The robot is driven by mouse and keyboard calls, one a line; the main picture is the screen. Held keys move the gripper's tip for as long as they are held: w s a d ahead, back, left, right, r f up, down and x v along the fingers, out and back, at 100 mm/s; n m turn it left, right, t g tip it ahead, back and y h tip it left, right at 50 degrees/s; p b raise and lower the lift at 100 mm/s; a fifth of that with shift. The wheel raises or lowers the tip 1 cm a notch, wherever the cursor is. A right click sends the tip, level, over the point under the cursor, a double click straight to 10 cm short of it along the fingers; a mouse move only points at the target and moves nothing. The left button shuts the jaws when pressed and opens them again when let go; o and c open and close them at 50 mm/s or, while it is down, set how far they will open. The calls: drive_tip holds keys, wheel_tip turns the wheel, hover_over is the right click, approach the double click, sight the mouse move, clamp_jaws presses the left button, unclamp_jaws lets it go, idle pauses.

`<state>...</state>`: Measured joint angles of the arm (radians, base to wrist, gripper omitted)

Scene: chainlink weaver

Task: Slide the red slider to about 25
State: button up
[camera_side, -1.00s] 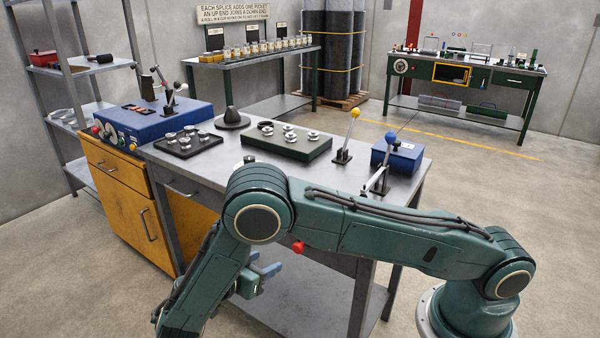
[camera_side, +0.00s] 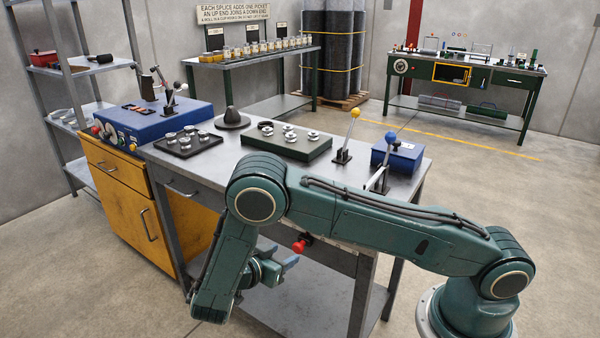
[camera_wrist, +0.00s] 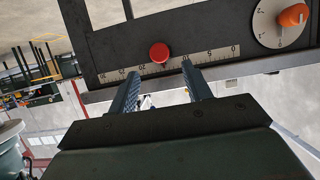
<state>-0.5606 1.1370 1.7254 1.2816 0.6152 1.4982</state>
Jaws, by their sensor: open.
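The red slider (camera_side: 299,246) is a round red knob on the front edge of the metal workbench. In the wrist view the red slider (camera_wrist: 159,53) stands near the middle of a pale scale (camera_wrist: 215,52), whose numbers look upside down, with 0 at the right end. It covers part of the scale, around 15. My gripper (camera_side: 284,257) is open and empty, below the bench edge and near the knob. In the wrist view my gripper (camera_wrist: 160,80) has a finger on either side of the knob's line, with the knob beyond the tips and not touched.
An orange-knobbed dial (camera_wrist: 292,15) sits right of the scale. On the bench are a green block with round pieces (camera_side: 290,143), a yellow-topped lever (camera_side: 349,135) and a blue box (camera_side: 398,155). A yellow cabinet (camera_side: 125,195) stands at the left.

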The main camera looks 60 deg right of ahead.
sight(297, 248)
drive_tip(key=shift+x, duration=3.25)
drive_tip(key=shift+s, duration=0.1)
clamp_jaws()
